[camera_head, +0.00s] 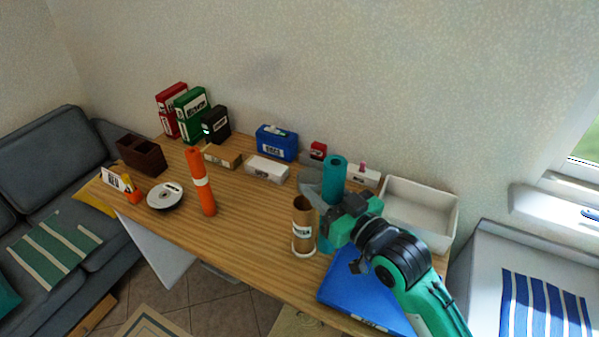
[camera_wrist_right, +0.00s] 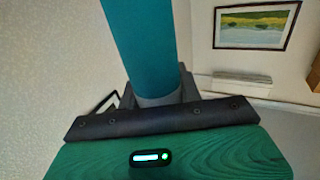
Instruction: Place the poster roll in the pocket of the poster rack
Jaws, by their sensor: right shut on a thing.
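A teal poster roll (camera_head: 334,177) stands upright in my right gripper (camera_head: 326,201), which is shut on it. The roll's upper part also rises above the gripper in the right wrist view (camera_wrist_right: 145,45). Its lower end is partly hidden behind the gripper and a brown tube. That brown cardboard tube-shaped holder (camera_head: 303,232), with a white label and an open top, stands on the desk just left of the gripper; it looks like the poster rack. The roll is beside it, not in its opening. My left gripper is not in view.
An orange roll (camera_head: 201,182) stands upright left of centre. A blue flat box (camera_head: 350,297) lies under my right arm. A white tray (camera_head: 420,208) sits at right. Boxes and binders line the wall. The desk (camera_head: 250,225) is clear between the orange roll and holder.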

